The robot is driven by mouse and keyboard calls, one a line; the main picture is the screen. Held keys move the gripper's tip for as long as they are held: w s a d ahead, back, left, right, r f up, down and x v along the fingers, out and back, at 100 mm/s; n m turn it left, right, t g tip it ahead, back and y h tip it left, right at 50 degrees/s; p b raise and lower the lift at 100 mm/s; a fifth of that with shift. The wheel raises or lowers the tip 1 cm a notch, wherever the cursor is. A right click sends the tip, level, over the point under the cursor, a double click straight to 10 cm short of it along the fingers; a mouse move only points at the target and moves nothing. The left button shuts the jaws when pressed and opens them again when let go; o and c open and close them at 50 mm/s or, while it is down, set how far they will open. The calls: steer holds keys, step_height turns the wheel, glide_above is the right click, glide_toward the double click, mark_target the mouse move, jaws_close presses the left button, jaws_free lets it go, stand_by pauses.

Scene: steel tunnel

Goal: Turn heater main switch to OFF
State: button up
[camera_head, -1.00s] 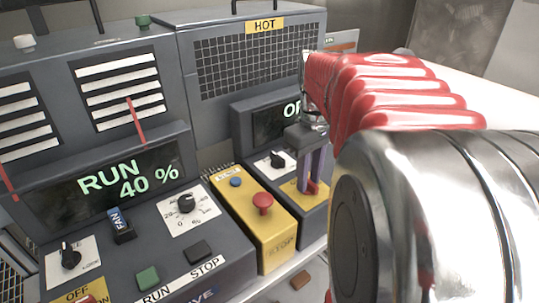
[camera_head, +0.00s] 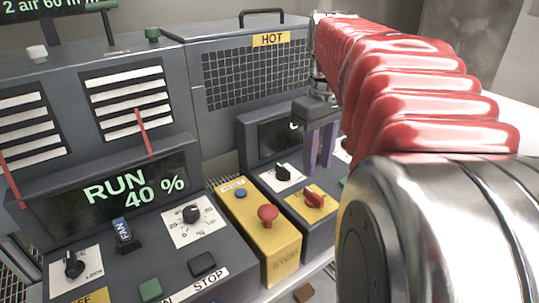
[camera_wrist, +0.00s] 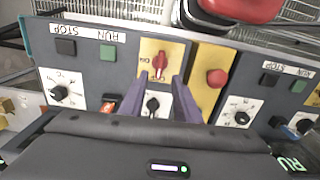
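The heater is the grey unit with the HOT label (camera_head: 271,39). Its main switch (camera_head: 314,197) is a red rotary handle on a yellow plate, right of the yellow stop box. In the wrist view the red handle (camera_wrist: 160,65) points up and down the picture, with small lettering too blurred to read surely. My gripper (camera_head: 318,160) is above and behind the switch, apart from it. In the wrist view its two purple fingers (camera_wrist: 158,88) are spread, with nothing between them but the panel and a black knob (camera_wrist: 153,104) beyond.
A yellow box with a red mushroom button (camera_head: 268,214) stands close left of the switch. Further left is a panel with a display (camera_head: 130,190) reading RUN 40 %. A small brown block (camera_head: 304,292) lies in front.

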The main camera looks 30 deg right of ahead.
step_height(320, 180, up, 5)
steer(key=shift+f, duration=0.1)
steer(key=shift+s, duration=0.1)
stand_by(0.6)
